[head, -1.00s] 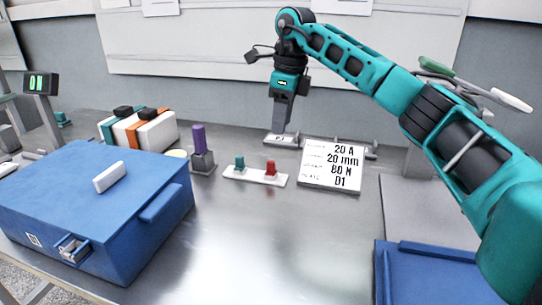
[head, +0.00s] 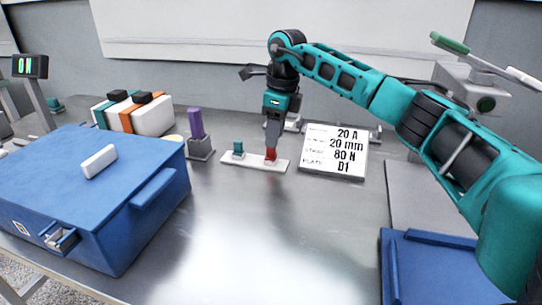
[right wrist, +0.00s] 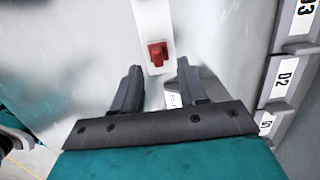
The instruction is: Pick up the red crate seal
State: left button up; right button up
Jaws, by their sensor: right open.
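The red crate seal (head: 270,156) stands on the right end of a white strip (head: 250,163), to the right of a teal piece (head: 238,149). My right gripper (head: 272,147) points down at the seal, its fingertips close to it in the head view. In the right wrist view the seal (right wrist: 157,52) lies just ahead of the two parted fingers (right wrist: 157,78), roughly midway between them and not held. The gripper is open and empty. My left gripper is not in view.
A placard (head: 333,152) stands right of the strip. A purple-topped block (head: 197,135) stands left of it. A large blue crate (head: 85,195) with a white handle piece fills the left. A blue tray (head: 425,265) lies at front right. The middle front table is clear.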

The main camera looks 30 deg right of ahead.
aim_at(271, 154)
jog(key=f, duration=0.4)
jog(key=shift+w+a+b, duration=0.2)
jog(key=shift+a+b, duration=0.1)
jog(key=shift+b, duration=0.1)
jog(key=shift+r, duration=0.1)
jog(key=shift+c, duration=0.3)
grip_shut()
